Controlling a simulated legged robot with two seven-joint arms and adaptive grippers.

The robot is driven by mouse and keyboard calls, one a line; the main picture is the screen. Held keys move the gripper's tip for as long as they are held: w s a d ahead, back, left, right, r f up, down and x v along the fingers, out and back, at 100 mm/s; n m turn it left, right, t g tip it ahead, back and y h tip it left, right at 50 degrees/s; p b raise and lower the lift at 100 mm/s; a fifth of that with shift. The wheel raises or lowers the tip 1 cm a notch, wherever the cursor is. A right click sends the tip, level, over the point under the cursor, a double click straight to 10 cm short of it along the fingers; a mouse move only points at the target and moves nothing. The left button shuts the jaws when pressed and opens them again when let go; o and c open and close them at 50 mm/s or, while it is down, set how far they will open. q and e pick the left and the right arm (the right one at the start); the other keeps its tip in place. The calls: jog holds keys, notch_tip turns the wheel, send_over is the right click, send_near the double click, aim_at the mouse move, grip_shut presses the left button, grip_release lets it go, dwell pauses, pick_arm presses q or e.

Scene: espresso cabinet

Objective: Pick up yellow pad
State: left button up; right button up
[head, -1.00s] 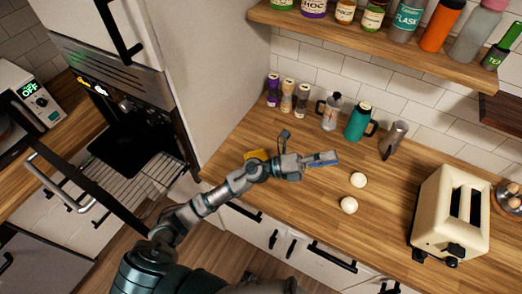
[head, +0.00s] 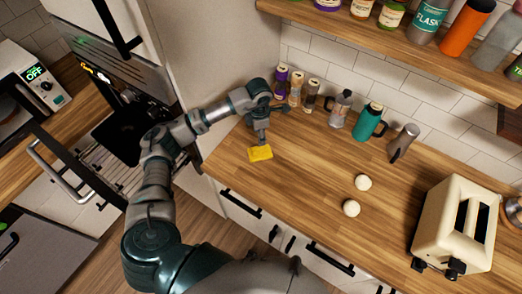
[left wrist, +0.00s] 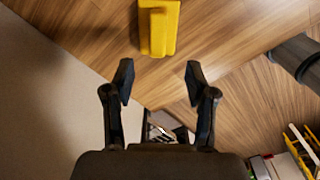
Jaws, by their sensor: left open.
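The yellow pad (head: 261,153) lies on the wooden counter (head: 310,175) near its left end. It also shows in the left wrist view (left wrist: 159,27) at the top middle, with a raised part on it and its far end cut off. My left gripper (head: 262,140) points down over the counter just behind the pad in the head view. In the left wrist view the left gripper (left wrist: 157,80) is open, its fingers apart and empty. The pad lies ahead of the gap between the fingertips, not between them. My right gripper is in neither view.
The oven door (head: 75,175) is open at left. The counter's middle is clear.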

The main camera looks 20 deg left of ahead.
pick_arm(q)
send_over(259, 148)
notch_tip(259, 148, down, 5)
jog(key=shift+r+p, duration=0.15)
jog(key=shift+p, duration=0.2)
jog(key=shift+a+f, duration=0.15)
jog(key=shift+f, duration=0.1)
jog(key=f+p, duration=0.1)
jog(key=f, duration=0.3)
jog(key=shift+w+f+p, duration=0.2)
jog(key=shift+p, duration=0.15)
jog(key=shift+d+f, duration=0.3)
jog(key=shift+f, duration=0.15)
jog(key=shift+c, duration=0.2)
jog(key=shift+a, duration=0.15)
grip_shut()
